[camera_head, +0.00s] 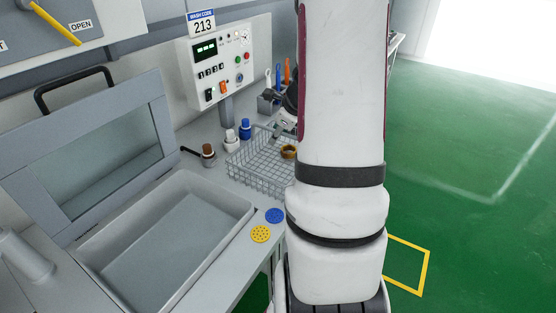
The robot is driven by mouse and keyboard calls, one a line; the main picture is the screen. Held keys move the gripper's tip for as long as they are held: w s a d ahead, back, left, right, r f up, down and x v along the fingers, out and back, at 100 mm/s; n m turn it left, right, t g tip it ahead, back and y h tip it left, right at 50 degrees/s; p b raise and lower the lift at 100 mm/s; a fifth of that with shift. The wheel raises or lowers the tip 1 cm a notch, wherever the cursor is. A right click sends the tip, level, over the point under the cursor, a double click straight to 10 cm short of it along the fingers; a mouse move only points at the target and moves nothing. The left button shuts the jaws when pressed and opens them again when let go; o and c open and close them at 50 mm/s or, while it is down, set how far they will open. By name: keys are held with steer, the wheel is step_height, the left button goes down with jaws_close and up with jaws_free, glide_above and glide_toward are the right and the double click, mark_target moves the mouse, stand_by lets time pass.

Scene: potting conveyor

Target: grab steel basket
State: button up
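The steel basket (255,165) is a wire-mesh basket standing on the grey counter, just right of the sink. A small brown ring-shaped item (289,152) shows in it at the right. My white arm stands in front and hides the basket's right side. Part of my gripper (284,130) shows beside the arm, near the basket's far right rim. Its fingers are mostly hidden, so I cannot tell whether it touches the rim or is open or shut.
Left is a sink (240,207) with a raised windowed lid (105,165). Small bottles (245,130) stand behind the basket, below a control panel (221,70). A holder with tools (268,102) is at the back. Blue (275,215) and yellow (261,234) discs lie in front. Green floor is open at right.

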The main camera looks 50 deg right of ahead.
steer(key=shift+f, duration=0.25)
stand_by(0.3)
jaws_close()
